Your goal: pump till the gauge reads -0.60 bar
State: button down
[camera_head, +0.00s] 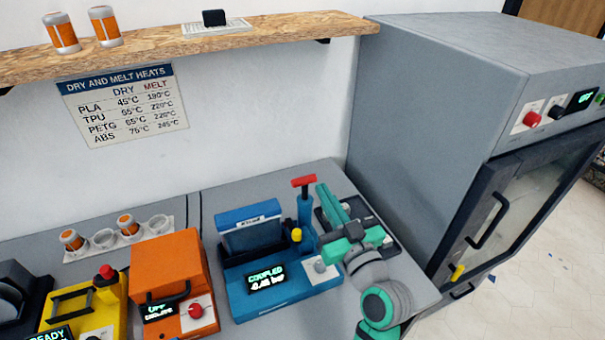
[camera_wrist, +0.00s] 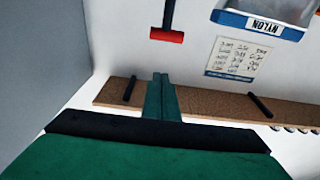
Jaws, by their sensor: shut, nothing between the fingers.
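The blue vacuum unit (camera_head: 278,290) stands on the bench. Its display (camera_head: 267,277) reads COUPLED and about -0.4 bar; the last digit is hard to read. At its right stands a blue pump column (camera_head: 305,215) with a red T-handle (camera_head: 303,181) held up on its stem. My gripper (camera_head: 321,188) is just right of the handle, apart from it, shut and empty. In the wrist view, the picture is upside down: the red handle (camera_wrist: 166,36) shows beyond the closed fingertips (camera_wrist: 160,78), without contact. A yellow knob (camera_head: 296,235) sits by the column.
A large grey cabinet (camera_head: 430,120) stands close at the right of my arm. A wooden shelf (camera_head: 180,44) runs above along the wall. An orange machine (camera_head: 168,270) and a yellow machine (camera_head: 85,308) stand at the left.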

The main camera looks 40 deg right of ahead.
jog(key=shift+w, duration=0.1)
jog(key=r, duration=0.2)
send_over(309, 180)
jog(key=shift+s+a+f, duration=0.15)
jog(key=shift+s+f, duration=0.05)
jog(key=shift+f, duration=0.55)
jog(key=shift+s+a+f, duration=0.2)
jog(key=shift+s+f, duration=0.05)
jog(key=shift+f, duration=0.55)
jog(key=shift+s+a+f, duration=0.15)
jog(key=shift+s+f, duration=0.05)
jog(key=shift+f, duration=0.55)
jog(key=shift+w, duration=0.1)
